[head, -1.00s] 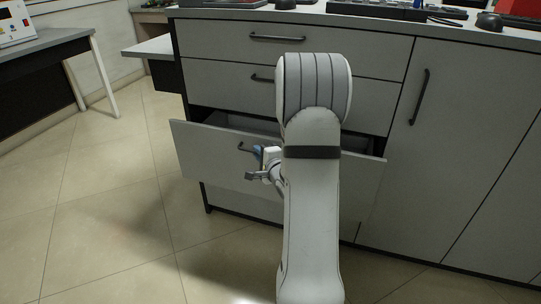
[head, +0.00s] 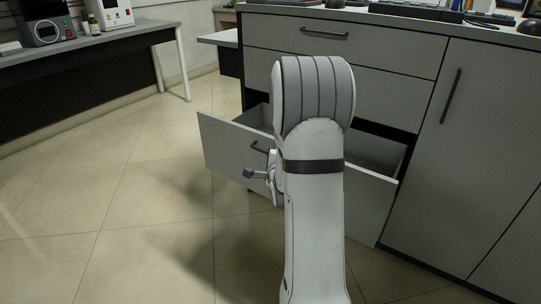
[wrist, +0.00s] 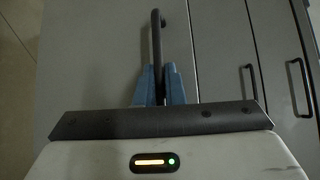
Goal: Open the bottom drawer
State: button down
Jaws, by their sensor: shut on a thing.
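A grey drawer (head: 228,151) is pulled well out of the cabinet, below two shut drawers, and its inside (head: 377,154) shows. Its front has a dark bar handle (wrist: 156,38). My gripper (wrist: 158,85) has its blue fingers shut on this handle, one on each side of the bar. In the head view my gripper (head: 256,173) is partly hidden behind my arm, at the front of the open drawer. My arm covers the drawer's middle, and I cannot tell whether another drawer lies below.
The upper drawer (head: 375,51) and middle drawer (head: 385,98) are shut. A tall cabinet door (head: 490,130) is shut at right. A table (head: 95,45) with devices stands at back left. The tiled floor (head: 120,220) at left is clear.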

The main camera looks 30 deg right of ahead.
jog(key=shift+w+a, duration=0.2)
jog(key=shift+a, duration=0.05)
jog(key=c, duration=1.8)
grip_release()
jog(key=shift+w+f, duration=0.15)
jog(key=shift+f, duration=0.05)
jog(key=shift+d+r, duration=0.1)
jog(key=p+v, duration=0.2)
jog(key=v, duration=0.6)
